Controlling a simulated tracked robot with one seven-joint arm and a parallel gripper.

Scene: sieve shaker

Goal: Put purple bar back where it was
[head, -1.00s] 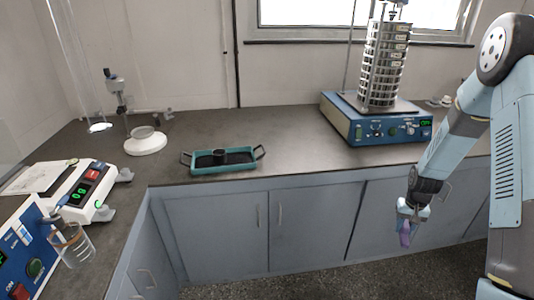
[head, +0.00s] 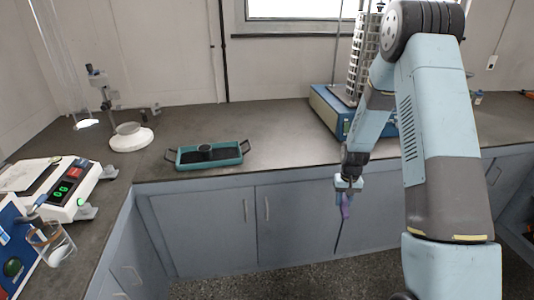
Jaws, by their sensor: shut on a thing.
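The purple bar (head: 345,208) is held in my gripper (head: 346,194), which is shut on it. The bar hangs below the fingers, in front of the blue cabinet doors and below the counter's front edge. A thin dark line runs down just under it; I cannot tell whether it is part of the bar or a gap between doors. The sieve shaker, with a blue base (head: 322,105) and a tall stack of metal sieves (head: 362,55), stands on the counter behind my arm, which hides much of it.
A teal tray (head: 240,152) with dark contents sits near the counter's front edge. A white round stand (head: 131,141) is to its left. A white balance (head: 75,190) with a green display and a glass beaker (head: 52,243) are at the left. The counter between tray and shaker is clear.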

